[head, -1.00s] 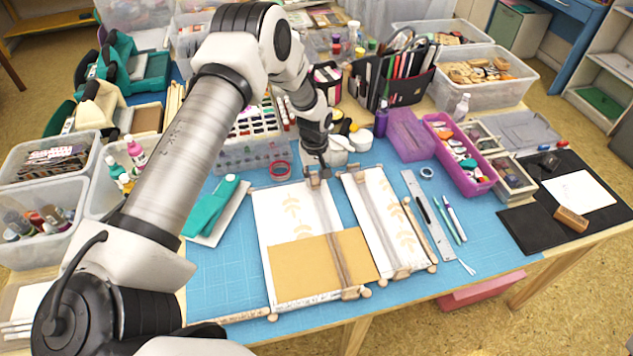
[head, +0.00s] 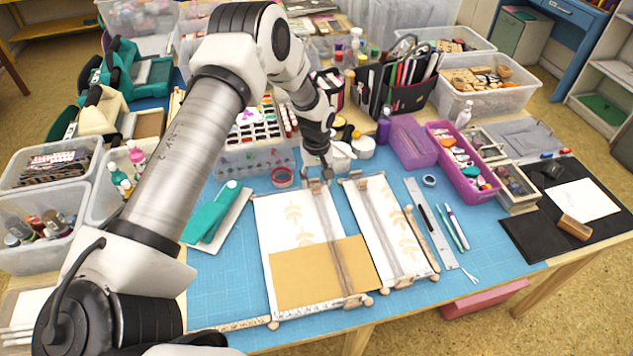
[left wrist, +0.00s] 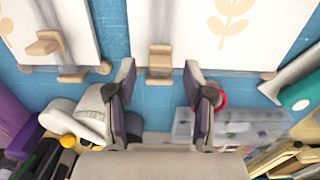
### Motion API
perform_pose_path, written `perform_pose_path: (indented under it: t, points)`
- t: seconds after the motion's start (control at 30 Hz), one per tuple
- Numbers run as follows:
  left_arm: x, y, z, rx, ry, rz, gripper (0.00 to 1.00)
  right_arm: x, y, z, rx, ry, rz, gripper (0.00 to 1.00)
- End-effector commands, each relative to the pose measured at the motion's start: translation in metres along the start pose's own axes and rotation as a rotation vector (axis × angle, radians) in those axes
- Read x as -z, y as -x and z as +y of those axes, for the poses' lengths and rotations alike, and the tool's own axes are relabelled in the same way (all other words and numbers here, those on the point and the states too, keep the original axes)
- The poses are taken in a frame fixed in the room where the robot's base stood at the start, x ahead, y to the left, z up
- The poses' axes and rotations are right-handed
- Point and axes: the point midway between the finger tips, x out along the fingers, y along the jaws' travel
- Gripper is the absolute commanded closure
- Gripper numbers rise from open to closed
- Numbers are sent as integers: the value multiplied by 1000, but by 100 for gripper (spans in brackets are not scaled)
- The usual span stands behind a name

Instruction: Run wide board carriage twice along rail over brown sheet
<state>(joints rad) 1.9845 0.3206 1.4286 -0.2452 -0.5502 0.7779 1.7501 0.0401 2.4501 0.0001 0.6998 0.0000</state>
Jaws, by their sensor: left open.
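The wide board (head: 277,222) lies on the blue mat with a leaf print. The brown sheet (head: 305,273) covers its near half. A rail (head: 333,232) runs lengthwise along the board and over the sheet. Its small wooden carriage (head: 314,185) is at the far end of the rail; it also shows in the left wrist view (left wrist: 160,60). My left gripper (head: 326,173) is by that end; in the left wrist view its fingers (left wrist: 163,92) are apart and empty, with the carriage just beyond them. My right gripper is not in view.
A narrower board (head: 377,205) with its own rail and carriage (left wrist: 42,43) lies right of the wide one. White pots (head: 362,147), a red tape ring (head: 283,177) and a paint box (head: 255,158) are close to my left gripper. A teal stapler-like tool (head: 213,213) lies left.

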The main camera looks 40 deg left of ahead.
Motion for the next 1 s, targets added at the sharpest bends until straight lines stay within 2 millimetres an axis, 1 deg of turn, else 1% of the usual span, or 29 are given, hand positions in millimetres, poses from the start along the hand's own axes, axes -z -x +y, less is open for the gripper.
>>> perform_pose_path:
  t: [0.03, 0.2, 0.3, 0.4, 0.53, 1.0]
  points:
    - [0, 12, 1, -3, 0, 2, 48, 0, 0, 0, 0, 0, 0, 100]
    - [1, 57, 1, -4, 0, 2, 48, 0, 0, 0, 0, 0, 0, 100]
    - [0, 80, 0, -3, 1, 1, 48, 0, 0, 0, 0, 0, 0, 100]
    - [0, 95, 0, -1, 1, 0, 48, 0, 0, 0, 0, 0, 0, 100]
    - [0, 103, 0, 0, 1, -1, 48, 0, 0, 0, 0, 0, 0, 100]
    - [0, 103, 0, 0, 1, -1, 48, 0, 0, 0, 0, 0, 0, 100]
